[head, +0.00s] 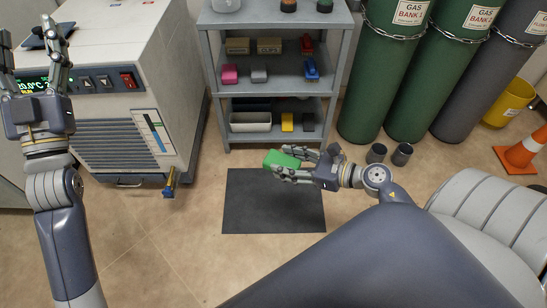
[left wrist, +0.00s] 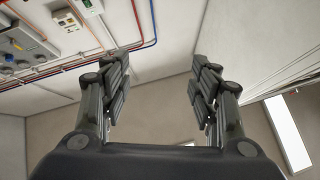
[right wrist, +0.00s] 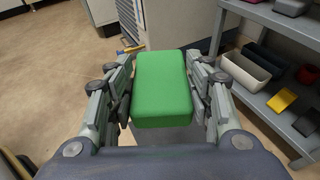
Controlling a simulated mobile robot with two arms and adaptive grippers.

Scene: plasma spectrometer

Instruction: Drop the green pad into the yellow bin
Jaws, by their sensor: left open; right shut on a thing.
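The green pad (head: 282,159) is a small block, held in my right gripper (head: 292,166) above the dark floor mat. In the right wrist view the green pad (right wrist: 163,88) sits between both fingers of my right gripper (right wrist: 163,95), which touch its sides. My left gripper (head: 38,65) is raised at the far left. In the left wrist view my left gripper (left wrist: 155,90) is open and empty.
A grey shelf (head: 272,93) with small coloured items stands behind the mat (head: 273,218). Gas cylinders (head: 385,70) line the back right. Two dark cups (head: 401,154) and an orange cone (head: 521,152) stand on the floor. A beige machine (head: 120,90) is at left.

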